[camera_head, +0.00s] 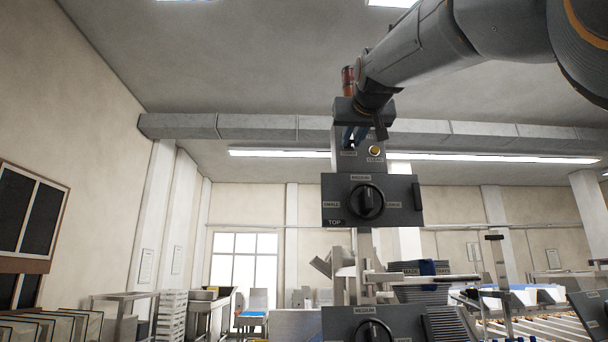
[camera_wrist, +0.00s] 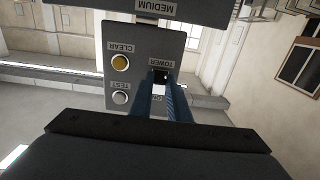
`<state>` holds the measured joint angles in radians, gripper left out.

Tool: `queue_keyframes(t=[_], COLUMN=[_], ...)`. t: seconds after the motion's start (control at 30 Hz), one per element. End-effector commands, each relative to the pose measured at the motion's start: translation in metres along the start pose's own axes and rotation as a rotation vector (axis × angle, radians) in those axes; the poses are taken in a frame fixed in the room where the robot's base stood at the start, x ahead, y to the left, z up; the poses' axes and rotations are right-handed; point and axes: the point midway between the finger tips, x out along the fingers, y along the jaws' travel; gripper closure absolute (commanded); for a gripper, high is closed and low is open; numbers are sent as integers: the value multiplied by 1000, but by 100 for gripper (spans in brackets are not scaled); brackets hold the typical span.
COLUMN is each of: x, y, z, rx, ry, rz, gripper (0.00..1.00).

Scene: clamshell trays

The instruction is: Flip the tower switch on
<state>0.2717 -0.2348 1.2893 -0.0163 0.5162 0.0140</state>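The tower switch (camera_wrist: 160,77) is a small dark switch on a grey control panel (camera_wrist: 135,42), between its TOWER and ON labels, which appear upside down in the wrist view. My gripper (camera_wrist: 162,83) has two blue fingers, one on each side of the switch, with a narrow gap between them. I cannot tell whether they touch it. In the head view my gripper (camera_head: 354,138) is at the panel's upper left and hides the switch, so its position is unclear. A red-orange signal light (camera_head: 348,80) stands above the panel, partly behind my arm.
A yellow CLEAR button (camera_wrist: 120,62) and a pale TEST button (camera_wrist: 120,98) sit beside the switch. Below the panel is a box with a black selector knob (camera_head: 367,201), marked TOP. A second knob box (camera_head: 340,322) is lower down. Tables and a conveyor stand behind.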

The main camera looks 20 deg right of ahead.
Motion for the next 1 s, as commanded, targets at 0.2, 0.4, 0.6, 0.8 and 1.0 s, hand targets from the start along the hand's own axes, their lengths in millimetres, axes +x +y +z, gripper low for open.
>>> queue_keyframes(t=[0.2, 0.4, 0.6, 0.8, 1.0], x=[0, 1, 1, 1, 1], y=[0, 0, 0, 0, 0], z=[-1, -6, -13, -18, -23], rx=[0, 1, 1, 0, 0], ry=[-4, -73, -174, -252, -312], rz=[0, 0, 0, 0, 0], gripper=[100, 100, 100, 100, 100])
